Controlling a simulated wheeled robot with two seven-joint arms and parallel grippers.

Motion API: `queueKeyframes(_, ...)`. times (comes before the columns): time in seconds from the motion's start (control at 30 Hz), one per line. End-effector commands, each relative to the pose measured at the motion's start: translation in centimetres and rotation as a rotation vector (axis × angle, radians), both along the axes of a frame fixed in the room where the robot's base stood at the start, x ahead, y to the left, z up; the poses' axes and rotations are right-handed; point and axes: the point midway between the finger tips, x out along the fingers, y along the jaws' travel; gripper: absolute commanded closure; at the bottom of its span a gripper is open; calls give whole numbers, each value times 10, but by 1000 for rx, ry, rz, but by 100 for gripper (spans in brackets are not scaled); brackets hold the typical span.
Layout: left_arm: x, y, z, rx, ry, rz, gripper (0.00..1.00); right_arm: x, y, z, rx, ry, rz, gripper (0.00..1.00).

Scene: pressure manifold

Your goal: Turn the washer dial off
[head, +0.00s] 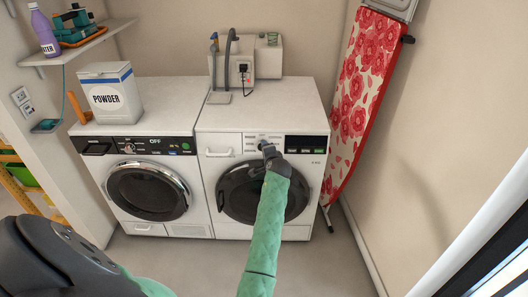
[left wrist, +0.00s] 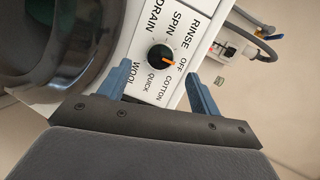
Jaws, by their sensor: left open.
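The washer dial (left wrist: 158,56) is a round black knob with an orange pointer on a white panel in the left wrist view. The pointer faces the OFF label, on the picture's right side of the dial. My left gripper (left wrist: 160,70) is open, its two blue fingers spread to either side of the dial in the picture. No finger visibly touches the dial. In the head view my left gripper (head: 265,146) is at the control panel of the right-hand white machine (head: 225,215) and hides most of the dial. My right gripper is not in view.
A second front-loading machine (head: 122,220) stands to the left, with a POWDER box (head: 110,95) on top. A hose and black plug (head: 243,70) are at the back. A floral ironing board (head: 362,90) leans at the right. The floor in front is clear.

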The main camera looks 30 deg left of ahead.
Motion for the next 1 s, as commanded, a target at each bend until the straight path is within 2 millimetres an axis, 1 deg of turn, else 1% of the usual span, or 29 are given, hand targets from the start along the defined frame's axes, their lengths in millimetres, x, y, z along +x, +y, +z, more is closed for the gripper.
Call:
queueKeyframes(0.1,-9,-10,3,0,0,-1,36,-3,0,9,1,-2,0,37)
queueKeyframes(0.27,-13,-14,6,0,0,-1,36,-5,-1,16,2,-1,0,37)
queueKeyframes(0.8,-13,-14,7,-3,-2,1,36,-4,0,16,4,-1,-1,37)
queueKeyframes(0.93,-14,-14,5,-42,-33,23,36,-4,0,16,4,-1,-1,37)
queueKeyframes(1.0,-17,-13,1,-92,-52,58,36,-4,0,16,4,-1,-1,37)
